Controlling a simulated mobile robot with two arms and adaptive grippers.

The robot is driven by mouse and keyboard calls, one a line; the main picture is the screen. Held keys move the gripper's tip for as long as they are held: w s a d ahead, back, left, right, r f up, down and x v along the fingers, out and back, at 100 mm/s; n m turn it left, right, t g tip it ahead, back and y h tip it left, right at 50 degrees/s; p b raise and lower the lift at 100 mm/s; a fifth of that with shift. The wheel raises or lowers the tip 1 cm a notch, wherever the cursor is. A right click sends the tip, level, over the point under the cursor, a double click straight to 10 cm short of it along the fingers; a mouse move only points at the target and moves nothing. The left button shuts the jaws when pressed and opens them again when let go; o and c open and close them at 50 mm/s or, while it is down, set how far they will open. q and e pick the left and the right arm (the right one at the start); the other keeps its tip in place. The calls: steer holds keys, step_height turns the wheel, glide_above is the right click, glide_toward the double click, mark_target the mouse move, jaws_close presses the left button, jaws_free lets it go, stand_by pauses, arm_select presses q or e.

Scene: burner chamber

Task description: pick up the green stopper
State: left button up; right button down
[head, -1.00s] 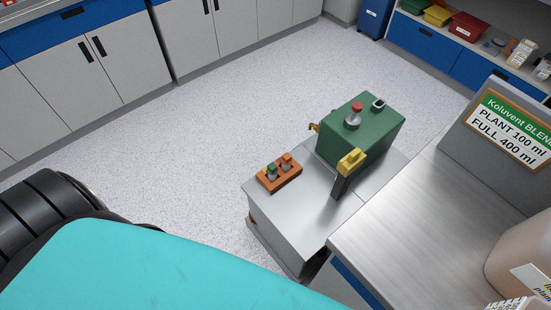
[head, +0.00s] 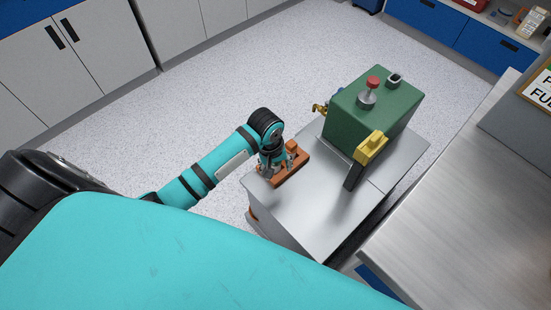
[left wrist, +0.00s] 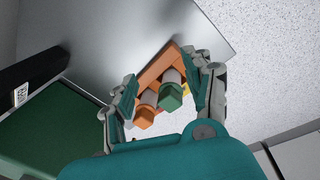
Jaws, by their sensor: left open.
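The green stopper (left wrist: 171,98) sits upright in an orange block (left wrist: 157,68), beside an orange stopper (left wrist: 146,115). My left gripper (left wrist: 163,74) is open, with its two fingers on either side of the stoppers in the left wrist view. The green stopper lies nearer the right-hand finger there. In the head view my left gripper (head: 277,166) is down at the block (head: 300,166) and hides the green stopper. The orange stopper (head: 291,147) shows just right of it. I cannot tell whether a finger touches either stopper. My right gripper is not in view.
The block rests on a grey cart top (head: 315,195). A green box (head: 372,115) with a red knob (head: 373,82) and a yellow-handled part (head: 371,146) stands to the right. A steel counter (head: 455,200) lies further right.

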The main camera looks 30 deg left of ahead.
arm_select(q)
steer(key=w+a+r+n+g+y, duration=0.1)
steer(key=w+a+r+n, duration=0.15)
steer(key=r, duration=0.35)
steer(key=w+a+r+n, duration=0.1)
steer(key=w+r+n, duration=0.25)
steer(key=r, duration=0.35)
steer(key=f, duration=0.3)
steer(key=f+b, duration=0.1)
steer(key=f, duration=0.7)
steer(key=shift+s+a+f+b, duration=0.15)
steer(key=shift+s+b, duration=0.15)
steer(key=shift+b, duration=0.1)
steer(key=shift+f, duration=0.45)
steer(key=f, duration=0.3)
steer(key=f+b, duration=0.1)
steer(key=f, duration=0.1)
steer(key=shift+s+d, duration=0.1)
steer(key=shift+d, duration=0.15)
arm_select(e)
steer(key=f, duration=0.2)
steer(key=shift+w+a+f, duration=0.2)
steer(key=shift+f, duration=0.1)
arm_select(q)
steer(key=c, duration=0.6)
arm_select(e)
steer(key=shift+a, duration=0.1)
